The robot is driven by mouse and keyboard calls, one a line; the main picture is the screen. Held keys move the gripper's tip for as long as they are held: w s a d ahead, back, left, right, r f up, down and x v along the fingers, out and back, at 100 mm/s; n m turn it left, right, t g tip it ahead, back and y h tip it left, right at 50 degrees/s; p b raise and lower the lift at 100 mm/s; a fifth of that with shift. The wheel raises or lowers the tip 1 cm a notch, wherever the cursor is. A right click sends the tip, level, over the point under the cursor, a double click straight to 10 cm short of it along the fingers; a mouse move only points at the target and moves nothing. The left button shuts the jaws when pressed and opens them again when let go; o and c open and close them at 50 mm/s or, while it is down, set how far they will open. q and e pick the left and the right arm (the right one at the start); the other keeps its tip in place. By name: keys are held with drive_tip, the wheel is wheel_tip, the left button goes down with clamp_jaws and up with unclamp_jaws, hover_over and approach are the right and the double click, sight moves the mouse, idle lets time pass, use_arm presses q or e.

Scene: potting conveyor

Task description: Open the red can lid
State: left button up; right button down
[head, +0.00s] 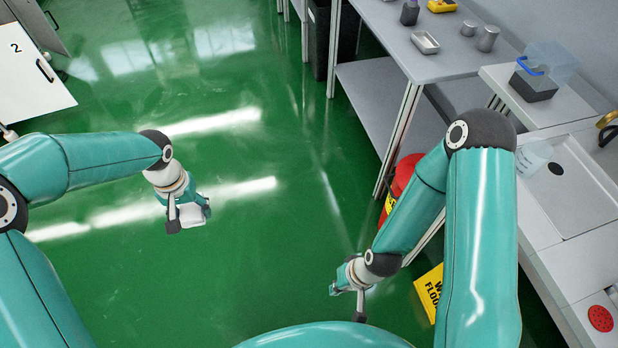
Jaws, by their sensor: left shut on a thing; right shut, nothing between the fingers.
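A red can (405,172) with a yellow label stands on the green floor beside a table leg at centre right. My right arm hides much of its body, and I cannot make out whether its lid is raised. My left gripper (187,222) is shut on a small white object (192,216), held over the open floor well to the left of the can. My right gripper (346,303) is shut and empty, below and to the left of the can and apart from it.
A grey workbench (392,36) holds a metal tray (425,42) and metal cups. A yellow floor sign (429,292) is behind my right arm. The floor at centre is clear.

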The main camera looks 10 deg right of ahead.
wheel_tip(320, 180, down, 16)
drive_tip(key=m+g+y+b, duration=0.3)
drive_tip(key=m+y+b, duration=0.1)
drive_tip(key=m+b, duration=0.7)
drive_tip(key=w+d+f+m+t+y+b, duration=0.1)
drive_tip(key=w+f+m+t+y+b, duration=0.1)
drive_tip(key=w+f+m+t+b, duration=0.25)
drive_tip(key=w+f+m+t+y+b, duration=0.2)
drive_tip(key=w+m+y+b, duration=0.1)
drive_tip(key=w+m, duration=0.3)
drive_tip(key=w+d+f+m+t+h+b, duration=0.4)
drive_tip(key=w+d+m+t, duration=0.3)
drive_tip(key=w+d+t, duration=0.4)
drive_tip(key=w+d+f+m+t+h+b, duration=0.1)
drive_tip(key=d+m+t+h+b, duration=0.25)
drive_tip(key=d, duration=0.55)
drive_tip(key=w+d+m+t+h+b, duration=0.2)
drive_tip(key=d+m+h, duration=0.25)
drive_tip(key=d, duration=0.45)
drive_tip(key=w+r+b, duration=0.2)
drive_tip(key=w+r, duration=0.4)
drive_tip(key=w, duration=0.3)
drive_tip(key=shift+d+h, duration=0.3)
drive_tip(key=shift+d, duration=0.1)
